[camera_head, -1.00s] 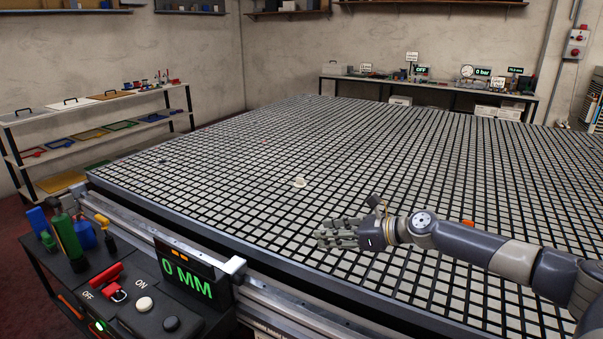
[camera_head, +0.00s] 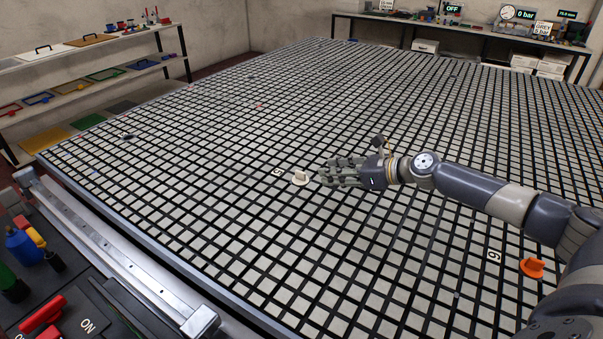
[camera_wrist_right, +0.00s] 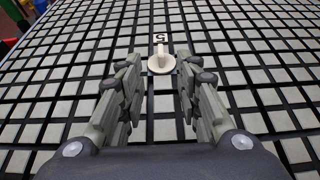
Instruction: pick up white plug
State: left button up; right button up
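The white plug (camera_head: 300,178) sits on the grid table (camera_head: 190,215), left of the middle of the head view, beside a small tile marked 5. My right gripper (camera_head: 325,174) is just right of the plug, its fingers pointing at it. In the right wrist view the plug (camera_wrist_right: 161,61) lies ahead, between and beyond the two fingertips (camera_wrist_right: 158,72). The fingers are spread apart with nothing between them. They seem not to touch the plug. My left gripper is in neither view.
An orange plug (camera_head: 533,267) sits on the table at the right, near a tile marked 6. A metal rail and a dark control panel (camera_head: 75,310) run along the near left edge. The grid around the white plug is clear.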

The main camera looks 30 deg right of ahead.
aim_at(301, 172)
jog(key=x, duration=0.3)
jog(key=shift+w+a+r, duration=0.1)
jog(key=shift+a, duration=0.15)
jog(key=shift+w+a+f+p, duration=0.1)
jog(key=shift+w+f+p, duration=0.2)
jog(key=shift+w, duration=0.15)
jog(key=x, duration=0.4)
jog(key=shift+w, duration=0.15)
jog(key=shift+w+a+f, duration=0.1)
jog(key=shift+w+f, duration=0.05)
jog(key=shift+c, duration=0.8)
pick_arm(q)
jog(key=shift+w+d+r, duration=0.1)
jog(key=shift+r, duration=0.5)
pick_arm(e)
grip_shut()
